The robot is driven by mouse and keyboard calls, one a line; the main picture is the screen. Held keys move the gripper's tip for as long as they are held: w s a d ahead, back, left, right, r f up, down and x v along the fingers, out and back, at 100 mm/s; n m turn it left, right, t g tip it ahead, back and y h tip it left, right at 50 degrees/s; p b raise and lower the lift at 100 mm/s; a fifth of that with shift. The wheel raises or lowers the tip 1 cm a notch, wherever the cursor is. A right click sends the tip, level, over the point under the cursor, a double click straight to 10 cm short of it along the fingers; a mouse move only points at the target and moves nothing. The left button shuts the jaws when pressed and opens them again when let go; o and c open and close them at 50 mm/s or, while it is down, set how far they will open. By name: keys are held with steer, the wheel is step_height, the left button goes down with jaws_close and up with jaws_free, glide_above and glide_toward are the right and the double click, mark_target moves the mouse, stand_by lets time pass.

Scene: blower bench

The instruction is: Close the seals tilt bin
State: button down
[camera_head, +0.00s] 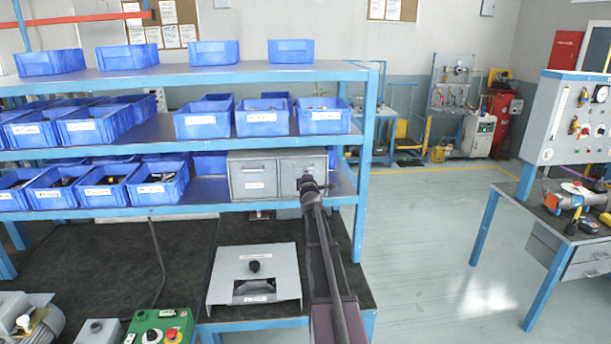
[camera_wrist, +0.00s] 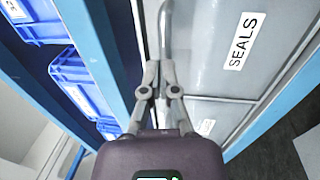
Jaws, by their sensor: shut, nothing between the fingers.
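The seals tilt bin is the right one of two grey bins on the middle-low shelf, and its grey front (camera_head: 291,167) is partly hidden by my arm. In the wrist view its front (camera_wrist: 208,55) fills the upper middle, with a white "SEALS" label (camera_wrist: 240,41). A grey bar handle (camera_wrist: 166,30) runs along its upper part. My gripper (camera_wrist: 158,92) is shut and empty, close to the handle's near end; I cannot tell whether they touch. In the head view my gripper (camera_head: 308,181) is in front of this bin. I cannot tell how far the bin is tilted.
Another grey bin (camera_head: 254,179) stands directly left. Blue boxes (camera_head: 158,187) fill the shelf further left, and more (camera_head: 262,118) stand above. A blue rack post (camera_head: 365,170) is close on the right. A grey metal fixture (camera_head: 245,283) sits on the bench below.

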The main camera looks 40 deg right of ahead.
steer(key=shift+w+d+r, duration=0.25)
steer(key=shift+w+r, duration=0.05)
steer(key=shift+w, duration=0.15)
steer(key=shift+w+r, duration=0.15)
steer(key=shift+r, duration=0.05)
stand_by(0.3)
steer(key=s+a+r+p, duration=0.1)
steer(key=s+a, duration=0.2)
steer(key=s, duration=0.3)
steer(key=s+a+r+p, duration=0.1)
steer(key=s+a+p, duration=0.1)
steer(key=s+a, duration=0.2)
steer(key=shift+s+r, duration=0.3)
steer(key=shift+s, duration=0.95)
